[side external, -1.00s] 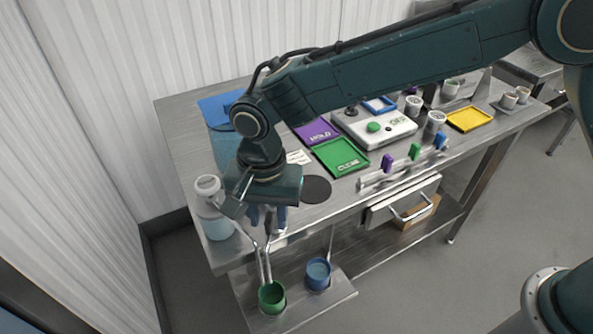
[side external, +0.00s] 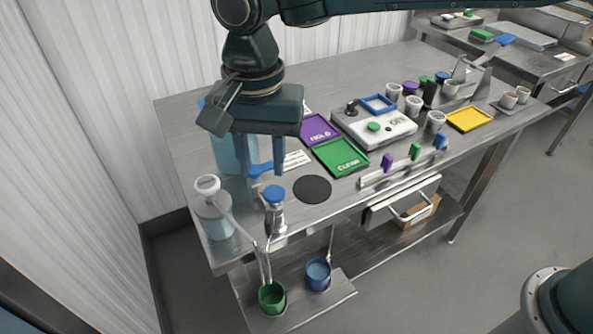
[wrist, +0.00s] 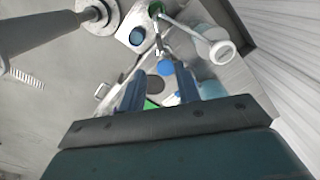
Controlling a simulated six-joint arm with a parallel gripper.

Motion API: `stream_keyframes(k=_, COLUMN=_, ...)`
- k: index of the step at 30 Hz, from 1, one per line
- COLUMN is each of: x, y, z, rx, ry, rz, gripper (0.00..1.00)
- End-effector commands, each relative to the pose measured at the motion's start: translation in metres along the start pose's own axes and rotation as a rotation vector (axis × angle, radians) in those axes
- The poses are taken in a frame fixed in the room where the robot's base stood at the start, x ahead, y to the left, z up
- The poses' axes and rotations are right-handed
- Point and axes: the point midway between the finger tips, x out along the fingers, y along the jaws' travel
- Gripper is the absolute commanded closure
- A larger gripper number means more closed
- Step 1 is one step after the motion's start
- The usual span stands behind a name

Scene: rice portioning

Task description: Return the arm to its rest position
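My gripper (side external: 262,165) hangs from my arm above the left end of the steel table (side external: 180,125), its two blue fingers pointing down and apart. Nothing is seen held between them. A small container with a blue cap (side external: 274,194) stands below the fingertips at the table's front. In the wrist view the fingers of my gripper (wrist: 160,85) are spread, with a blue round cap (wrist: 166,68) showing between and beyond them. A blue piece behind the fingers is partly hidden.
A white-capped bottle (side external: 213,215) stands at the front left corner. Green (side external: 271,298) and blue (side external: 318,273) cups sit on a lower shelf. Green CLEAR (side external: 341,158) and purple HOLD (side external: 318,130) trays, a white control box (side external: 375,128) and a dark disc (side external: 312,189) lie to the right.

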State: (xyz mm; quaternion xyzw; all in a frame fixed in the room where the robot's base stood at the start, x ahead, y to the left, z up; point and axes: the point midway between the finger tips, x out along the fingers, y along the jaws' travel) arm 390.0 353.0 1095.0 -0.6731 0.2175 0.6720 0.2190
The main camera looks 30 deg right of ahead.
Motion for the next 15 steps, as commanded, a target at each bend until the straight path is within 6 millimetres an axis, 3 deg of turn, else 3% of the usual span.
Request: stream_keyframes(k=15, x=-0.0051, y=0.0024, z=-0.0022, rx=-0.002, ry=0.001, rz=-0.003, gripper=0.67)
